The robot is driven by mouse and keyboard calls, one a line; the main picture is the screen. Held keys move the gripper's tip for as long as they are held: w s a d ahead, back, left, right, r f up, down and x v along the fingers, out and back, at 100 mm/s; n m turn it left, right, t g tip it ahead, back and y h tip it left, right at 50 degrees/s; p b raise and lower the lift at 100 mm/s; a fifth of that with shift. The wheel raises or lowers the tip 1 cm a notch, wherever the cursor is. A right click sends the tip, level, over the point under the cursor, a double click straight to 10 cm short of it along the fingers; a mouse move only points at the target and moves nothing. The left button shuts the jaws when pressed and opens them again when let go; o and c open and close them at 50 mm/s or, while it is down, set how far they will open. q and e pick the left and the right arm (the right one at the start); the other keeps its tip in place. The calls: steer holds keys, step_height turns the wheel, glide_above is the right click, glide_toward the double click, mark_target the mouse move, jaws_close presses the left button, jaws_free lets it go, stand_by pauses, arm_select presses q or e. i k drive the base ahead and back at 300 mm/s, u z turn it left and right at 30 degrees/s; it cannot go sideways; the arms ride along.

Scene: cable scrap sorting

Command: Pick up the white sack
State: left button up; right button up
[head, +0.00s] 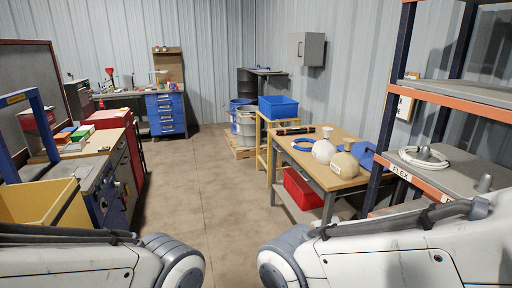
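A white sack (323,151), rounded in shape, sits on the wooden-topped table (345,184) on the right. A beige sack (344,164) with a tied neck and a pale label stands close beside it, to the right and nearer me. I cannot tell whether the two touch. Only links of my two arms show along the bottom edge, well short of the table. Neither of my grippers is in view.
The table also holds a blue cable coil (302,144), a white cup (327,131) and a blue lid-like item (364,153). A red bin (303,189) sits below. A shelf rack (440,182) stands close right. The middle floor (205,185) is clear.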

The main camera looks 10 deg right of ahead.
mark_target(322, 150)
steer(key=z, duration=0.1)
steer(key=i, duration=1.95)
steer(key=z, duration=0.25)
steer(key=i, duration=1.6)
steer(key=z, duration=0.05)
